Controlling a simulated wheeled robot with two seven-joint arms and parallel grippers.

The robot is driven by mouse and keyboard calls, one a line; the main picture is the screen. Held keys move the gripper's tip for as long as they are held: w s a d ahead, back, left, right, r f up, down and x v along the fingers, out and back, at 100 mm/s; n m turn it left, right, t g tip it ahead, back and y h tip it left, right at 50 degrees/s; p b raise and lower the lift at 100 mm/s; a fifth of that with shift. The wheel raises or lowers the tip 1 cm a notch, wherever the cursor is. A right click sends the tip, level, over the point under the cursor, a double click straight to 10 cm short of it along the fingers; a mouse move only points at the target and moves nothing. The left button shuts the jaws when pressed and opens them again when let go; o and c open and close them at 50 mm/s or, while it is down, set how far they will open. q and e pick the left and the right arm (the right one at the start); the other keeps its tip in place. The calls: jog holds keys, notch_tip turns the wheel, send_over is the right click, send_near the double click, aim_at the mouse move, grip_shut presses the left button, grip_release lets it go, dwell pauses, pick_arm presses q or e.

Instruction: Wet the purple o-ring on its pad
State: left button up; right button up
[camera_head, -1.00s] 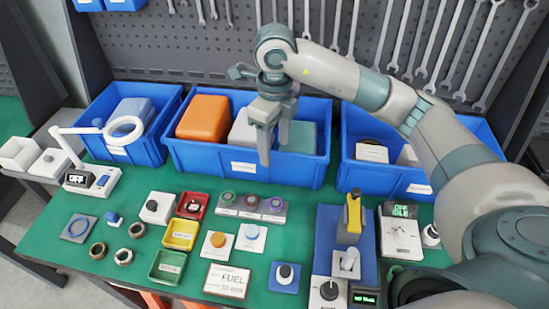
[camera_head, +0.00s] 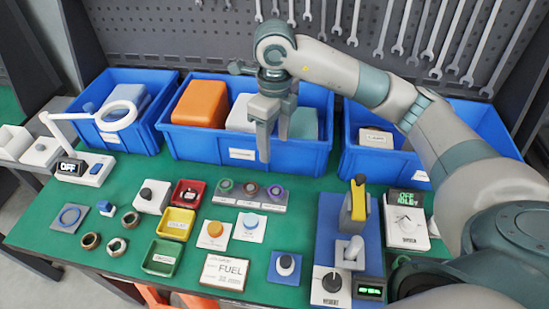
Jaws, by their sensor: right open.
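Three o-rings lie on a row of grey pads in the middle of the green table. The purple o-ring (camera_head: 275,192) is on the right-hand pad, a dark reddish o-ring (camera_head: 249,189) is in the middle and a green o-ring (camera_head: 225,186) is on the left. My right gripper (camera_head: 273,147) is open and empty, fingers pointing down. It hangs in front of the middle blue bin and shows above the purple o-ring in the picture, apart from it. My left gripper is out of view.
Blue bins (camera_head: 240,157) line the back. Red, yellow (camera_head: 176,224) and green trays stand left of centre. Orange (camera_head: 215,229) and light-blue (camera_head: 251,221) round pieces on white plates and a FUEL card (camera_head: 224,272) lie in front. A blue-based device (camera_head: 326,240) with a yellow lever stands right.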

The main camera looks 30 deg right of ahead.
aim_at(274, 190)
notch_tip(274, 190, down, 17)
jog(key=p, duration=0.4)
jog(key=shift+f+p, duration=0.15)
jog(key=shift+p, duration=0.25)
jog(key=c, duration=1.1)
jog(key=shift+o, duration=0.9)
